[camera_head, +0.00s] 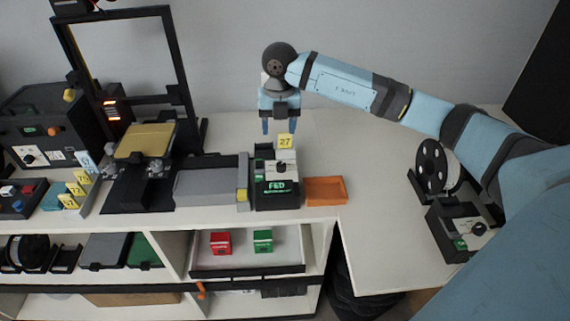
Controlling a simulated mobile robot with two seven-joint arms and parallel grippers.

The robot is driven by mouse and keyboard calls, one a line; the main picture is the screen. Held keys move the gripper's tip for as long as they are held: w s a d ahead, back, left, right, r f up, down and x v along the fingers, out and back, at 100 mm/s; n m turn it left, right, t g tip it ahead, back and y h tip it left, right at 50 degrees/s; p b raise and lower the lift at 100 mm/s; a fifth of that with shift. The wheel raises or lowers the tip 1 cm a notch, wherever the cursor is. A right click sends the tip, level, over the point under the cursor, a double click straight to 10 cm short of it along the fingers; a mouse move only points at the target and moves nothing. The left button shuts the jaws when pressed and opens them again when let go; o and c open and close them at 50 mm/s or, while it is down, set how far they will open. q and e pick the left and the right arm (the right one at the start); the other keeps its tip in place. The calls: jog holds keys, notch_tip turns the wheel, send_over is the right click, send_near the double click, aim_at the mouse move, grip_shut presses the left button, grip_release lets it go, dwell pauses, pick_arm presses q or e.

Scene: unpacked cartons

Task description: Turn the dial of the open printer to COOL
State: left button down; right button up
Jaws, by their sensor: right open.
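The open printer (187,80) stands at the back left, a black upright frame with a gold plate (145,140) low in front. A black box marked FED (277,197) stands to its right, with a white top panel, a small dark dial (281,167) and a yellow tag 27 (285,141). Which setting the dial points to is too small to read, and COOL is not legible. My right gripper (280,126) points down just behind and above this box, its two blue fingers apart with nothing between them. My left gripper is out of view.
A grey flat unit (208,184) adjoins the box on the left, an orange tray (326,190) on the right. A black machine (48,125) stands far left. A spool device (458,230) stands on the right table. The drawer below holds red (220,243) and green (263,241) boxes.

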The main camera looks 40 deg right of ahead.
aim_at(281, 164)
jog(key=shift+h, duration=0.3)
jog(key=f, duration=0.4)
jog(key=f+p, duration=0.1)
jog(key=f, duration=0.7)
jog(key=shift+w+d+p, duration=0.2)
jog(key=shift+d+p, duration=0.15)
jog(key=shift+p, duration=0.05)
jog(key=shift+f, duration=0.65)
jog(key=c, duration=0.9)
